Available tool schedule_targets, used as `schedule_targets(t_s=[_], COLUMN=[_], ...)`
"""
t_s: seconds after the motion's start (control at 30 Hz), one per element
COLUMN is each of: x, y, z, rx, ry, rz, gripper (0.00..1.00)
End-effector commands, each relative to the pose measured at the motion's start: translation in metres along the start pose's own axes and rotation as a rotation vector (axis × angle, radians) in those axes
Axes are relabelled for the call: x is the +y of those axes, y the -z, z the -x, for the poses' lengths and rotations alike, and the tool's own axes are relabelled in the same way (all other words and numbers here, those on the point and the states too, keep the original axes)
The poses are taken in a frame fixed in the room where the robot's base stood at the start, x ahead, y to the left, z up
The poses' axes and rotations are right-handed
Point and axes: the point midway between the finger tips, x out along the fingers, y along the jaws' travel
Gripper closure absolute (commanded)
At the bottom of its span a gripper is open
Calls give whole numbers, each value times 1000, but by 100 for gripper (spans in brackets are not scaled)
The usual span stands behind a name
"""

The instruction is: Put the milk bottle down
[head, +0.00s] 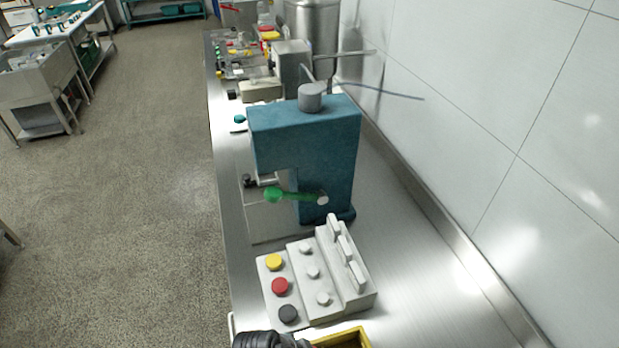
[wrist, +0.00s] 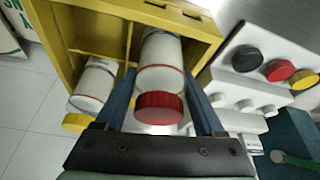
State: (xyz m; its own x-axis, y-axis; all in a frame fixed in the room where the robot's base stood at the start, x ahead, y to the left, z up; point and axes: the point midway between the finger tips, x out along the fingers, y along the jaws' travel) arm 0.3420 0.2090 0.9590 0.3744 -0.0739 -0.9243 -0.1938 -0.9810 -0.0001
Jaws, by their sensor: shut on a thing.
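A white bottle with a red cap (wrist: 160,78) stands between the two fingers of my gripper (wrist: 168,100) in the wrist view; it is the likely milk bottle. My gripper is shut on it. The far end of the bottle overlaps a yellow divided crate (wrist: 112,10), and I cannot tell whether it rests on the crate's floor. In the head view the dark end of my arm (head: 268,340) shows at the bottom edge, beside the crate (head: 350,338). The bottle is not visible there.
A grey control block (head: 318,275) with coloured buttons stands close to the crate. A blue machine (head: 330,150) with a green lever is behind it. The counter (head: 440,290) is bare at right.

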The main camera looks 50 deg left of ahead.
Motion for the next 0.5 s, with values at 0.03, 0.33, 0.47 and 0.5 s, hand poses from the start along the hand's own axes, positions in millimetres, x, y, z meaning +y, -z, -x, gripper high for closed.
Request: schedule_targets(t_s=[0.03,0.33,0.47,0.5], x=[0,0,0,0], y=[1,-1,-1,-1], z=[0,-2,-2,-2], rx=[1,0,0,0], ry=[1,0,0,0], rz=[0,0,0,0], gripper=[100,0,0,0])
